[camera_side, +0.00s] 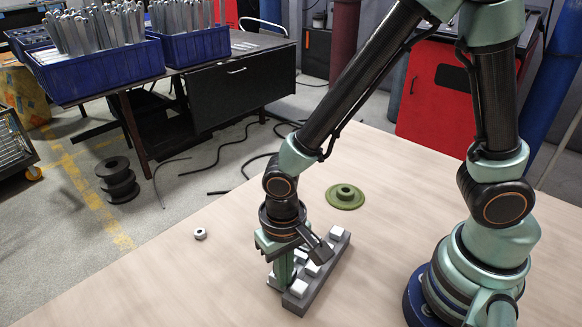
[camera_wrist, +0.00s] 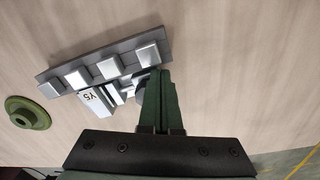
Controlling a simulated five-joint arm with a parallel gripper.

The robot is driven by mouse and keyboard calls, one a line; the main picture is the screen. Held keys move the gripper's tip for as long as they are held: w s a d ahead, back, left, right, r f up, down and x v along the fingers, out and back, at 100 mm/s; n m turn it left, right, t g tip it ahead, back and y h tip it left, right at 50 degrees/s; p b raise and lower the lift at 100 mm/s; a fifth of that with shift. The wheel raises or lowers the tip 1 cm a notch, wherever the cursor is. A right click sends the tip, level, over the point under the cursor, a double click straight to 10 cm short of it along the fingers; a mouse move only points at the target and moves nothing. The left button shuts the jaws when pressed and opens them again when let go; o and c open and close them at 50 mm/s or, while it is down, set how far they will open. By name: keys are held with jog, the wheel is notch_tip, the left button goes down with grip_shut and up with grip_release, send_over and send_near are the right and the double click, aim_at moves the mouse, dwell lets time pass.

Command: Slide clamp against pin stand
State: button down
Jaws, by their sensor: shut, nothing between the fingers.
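The pin stand appears to be the long grey bar with several silver blocks on top (camera_wrist: 42,77); in the side view it lies beside my gripper (camera_side: 297,304). The clamp appears to be the silver and dark grey piece labelled Y5 (camera_wrist: 92,101), lying along the bar's near edge in the wrist view. I cannot tell whether it touches the bar. In the side view my gripper mostly hides it. My gripper (camera_wrist: 158,73) is shut and empty, its green fingertips low beside the clamp's right end; it also shows in the side view (camera_side: 284,280).
A green flanged disc (camera_side: 345,197) lies on the wooden table (camera_side: 150,290) behind the bar. A small metal nut (camera_side: 200,233) lies at the left. The table around them is clear. Blue bins (camera_side: 105,68) stand on a separate desk behind.

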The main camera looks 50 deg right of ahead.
aim_at(296, 260)
jog(key=shift+f, duration=0.15)
jog(key=shift+w+d, duration=0.2)
jog(key=shift+w, duration=0.6)
notch_tip(296, 260, up, 10)
jog(key=w+d+m, duration=0.2)
jog(key=w+d, duration=0.4)
jog(key=w, duration=0.2)
notch_tip(296, 260, down, 10)
jog(key=shift+s+a+r, duration=0.1)
jog(key=shift+s+r, duration=0.05)
jog(key=shift+s+a+f, duration=0.15)
jog(key=shift+s+f, duration=0.1)
jog(key=shift+s+a, duration=0.35)
jog(key=shift+s, duration=0.45)
jog(key=shift+s+a, duration=0.35)
jog(key=shift+s, duration=0.4)
